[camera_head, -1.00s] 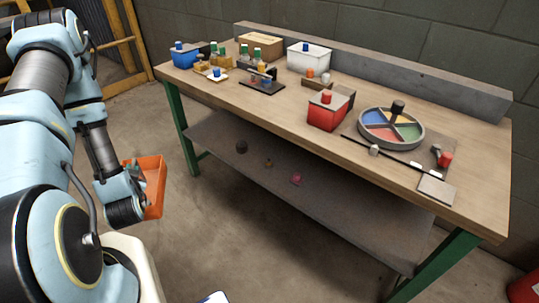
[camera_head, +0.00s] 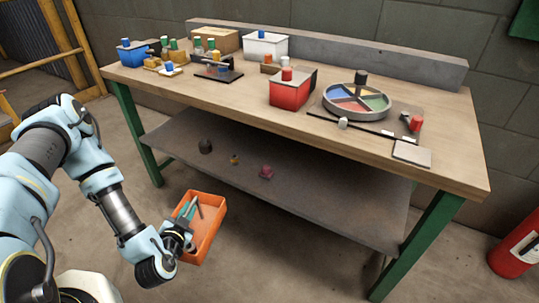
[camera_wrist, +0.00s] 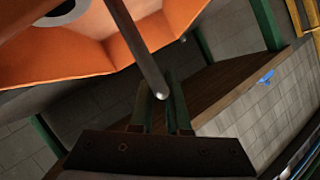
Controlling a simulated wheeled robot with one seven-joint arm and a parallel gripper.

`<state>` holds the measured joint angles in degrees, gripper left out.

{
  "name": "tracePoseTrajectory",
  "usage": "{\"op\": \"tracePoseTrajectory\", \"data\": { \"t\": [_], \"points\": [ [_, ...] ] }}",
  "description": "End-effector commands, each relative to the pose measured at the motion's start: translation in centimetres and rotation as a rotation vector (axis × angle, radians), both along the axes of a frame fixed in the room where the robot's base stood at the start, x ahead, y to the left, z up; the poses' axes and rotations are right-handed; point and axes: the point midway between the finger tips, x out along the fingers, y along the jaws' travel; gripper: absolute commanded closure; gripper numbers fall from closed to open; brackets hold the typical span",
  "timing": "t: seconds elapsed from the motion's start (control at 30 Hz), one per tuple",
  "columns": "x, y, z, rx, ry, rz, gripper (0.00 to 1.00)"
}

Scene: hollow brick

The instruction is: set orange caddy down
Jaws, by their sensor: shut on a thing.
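The orange caddy (camera_head: 212,232) is an open box beside the near side of the workbench, left of centre in the head view. Greenish and dark tool-like pieces show inside it. My gripper (camera_head: 184,232) is at its left side. In the wrist view, the caddy (camera_wrist: 75,50) fills the upper left, and a thin grey bar (camera_wrist: 139,48) runs down to the fingertips of my gripper (camera_wrist: 160,103). The gripper is shut on the caddy, seemingly at this bar. The exact contact is partly hidden, and the caddy's height above the floor is hard to tell.
The workbench (camera_head: 250,105) carries a blue bin (camera_head: 133,56), a white bin (camera_head: 266,47), a red bin (camera_head: 290,92) and a round sectioned tray (camera_head: 340,112). Its lower shelf (camera_head: 300,205) holds several small items and has free room. A red extinguisher (camera_head: 518,245) stands at right.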

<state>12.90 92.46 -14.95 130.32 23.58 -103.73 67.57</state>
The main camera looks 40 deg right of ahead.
Motion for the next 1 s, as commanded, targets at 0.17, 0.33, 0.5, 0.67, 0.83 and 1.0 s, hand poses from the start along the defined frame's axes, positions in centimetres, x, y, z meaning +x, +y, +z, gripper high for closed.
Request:
{"op": "tracePoseTrajectory", "data": {
  "t": [0.17, 0.33, 0.5, 0.67, 0.83, 1.0],
  "points": [
    [-5.3, -5.4, -2.6, -0.006, 0.001, -0.24, 1.0],
    [-9.7, -9.3, -3.1, -0.004, -0.002, -0.459, 1.0],
    [-13.5, -12.2, -2.9, -0.005, -0.004, -0.656, 1.0],
    [-16.9, -14.4, -2.5, -0.005, -0.006, -0.847, 1.0],
    [-20.5, -16.3, -1.7, -0.004, -0.01, -1.067, 1.0],
    [-23.7, -17.5, -0.7, -0.005, -0.009, -1.278, 1.0]
  ]
}}
